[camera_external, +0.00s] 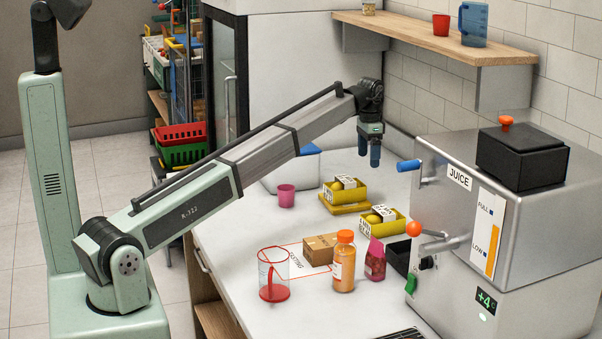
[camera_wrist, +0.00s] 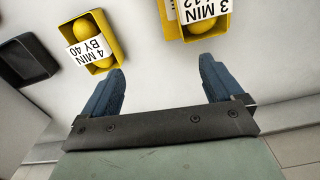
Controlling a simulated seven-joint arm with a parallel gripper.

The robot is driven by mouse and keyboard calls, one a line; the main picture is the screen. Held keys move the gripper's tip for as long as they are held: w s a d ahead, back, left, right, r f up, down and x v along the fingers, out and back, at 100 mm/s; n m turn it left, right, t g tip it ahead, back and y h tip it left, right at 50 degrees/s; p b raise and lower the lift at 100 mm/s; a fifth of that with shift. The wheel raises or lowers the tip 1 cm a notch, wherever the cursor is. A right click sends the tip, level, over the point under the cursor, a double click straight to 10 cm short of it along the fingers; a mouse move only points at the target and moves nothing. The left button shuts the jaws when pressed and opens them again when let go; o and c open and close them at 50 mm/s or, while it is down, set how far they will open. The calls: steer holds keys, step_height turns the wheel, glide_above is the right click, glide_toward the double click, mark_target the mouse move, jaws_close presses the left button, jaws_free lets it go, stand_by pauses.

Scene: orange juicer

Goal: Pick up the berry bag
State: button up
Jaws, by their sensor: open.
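The berry bag (camera_external: 375,260) is a small dark pink pouch standing on the white counter, just right of the orange juice bottle (camera_external: 344,262). It does not show in the wrist view. My gripper (camera_external: 369,163) hangs above the back of the counter, well behind and above the bag, with its fingers pointing down. In the wrist view my gripper (camera_wrist: 160,85) is open, with nothing between its two blue fingers.
Yellow trays of fruit (camera_external: 345,190) (camera_wrist: 95,42) stand between my gripper and the bag. A cardboard box (camera_external: 320,249), a clear jug (camera_external: 272,277) and a pink cup (camera_external: 286,196) are on the counter. The metal juicer (camera_external: 520,220) stands close on the right.

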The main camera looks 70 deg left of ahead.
steer(key=w+d+r+m, duration=0.2)
steer(key=d, duration=1.3)
steer(key=r+n, duration=0.1)
glide_above(376, 242)
steer(key=n, duration=0.3)
steer(key=f, duration=0.8)
steer(key=shift+s+a+f, duration=0.1)
steer(key=shift+a+f, duration=0.1)
steer(key=shift+a, duration=0.15)
steer(key=shift+d+f, duration=0.15)
steer(key=shift+f, duration=1.2)
steer(key=shift+d+f, duration=0.15)
steer(key=shift+f, duration=1.15)
steer(key=shift+c, duration=0.2)
